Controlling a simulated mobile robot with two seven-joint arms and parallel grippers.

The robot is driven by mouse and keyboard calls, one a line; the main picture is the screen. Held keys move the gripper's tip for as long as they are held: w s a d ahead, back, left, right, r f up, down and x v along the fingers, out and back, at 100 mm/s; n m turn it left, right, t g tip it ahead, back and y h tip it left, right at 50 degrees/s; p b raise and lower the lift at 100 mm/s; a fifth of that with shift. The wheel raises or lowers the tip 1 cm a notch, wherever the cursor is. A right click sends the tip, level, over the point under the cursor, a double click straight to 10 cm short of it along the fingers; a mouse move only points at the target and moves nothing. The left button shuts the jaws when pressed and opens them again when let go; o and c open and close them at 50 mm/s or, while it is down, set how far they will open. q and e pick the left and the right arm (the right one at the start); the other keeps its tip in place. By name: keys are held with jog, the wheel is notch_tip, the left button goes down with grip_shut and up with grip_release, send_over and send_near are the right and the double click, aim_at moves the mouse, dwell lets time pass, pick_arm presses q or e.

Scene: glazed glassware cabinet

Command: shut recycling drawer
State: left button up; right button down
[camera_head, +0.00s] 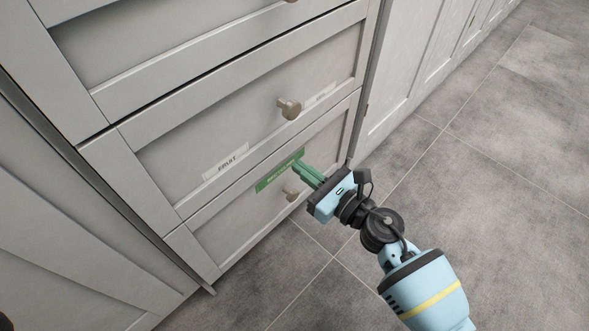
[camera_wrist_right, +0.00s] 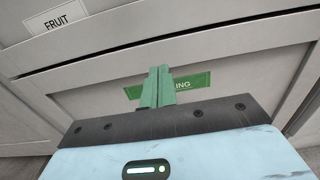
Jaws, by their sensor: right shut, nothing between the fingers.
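The recycling drawer (camera_head: 235,235) is the lowest drawer of a light grey cabinet. Its front carries a green label (camera_head: 268,181) and a round knob (camera_head: 291,195). The front looks about flush with the drawer above; I cannot tell whether a small gap is left. My right gripper (camera_head: 298,166) is shut and empty, its green fingers pointing at the drawer front over the label. In the right wrist view the fingers (camera_wrist_right: 157,72) hide the middle of the green label (camera_wrist_right: 195,81). I cannot tell whether the tips touch the front. My left gripper is not in view.
A drawer labelled FRUIT (camera_head: 255,128) with a knob (camera_head: 289,108) is directly above, and another drawer (camera_head: 170,45) is above that. Cabinet doors (camera_head: 425,60) continue to the right. Grey tiled floor (camera_head: 500,150) is clear on the right.

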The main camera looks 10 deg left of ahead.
jog(key=p+v, duration=0.2)
jog(key=v, duration=0.8)
jog(key=shift+s+d, duration=0.15)
jog(key=shift+d, duration=0.05)
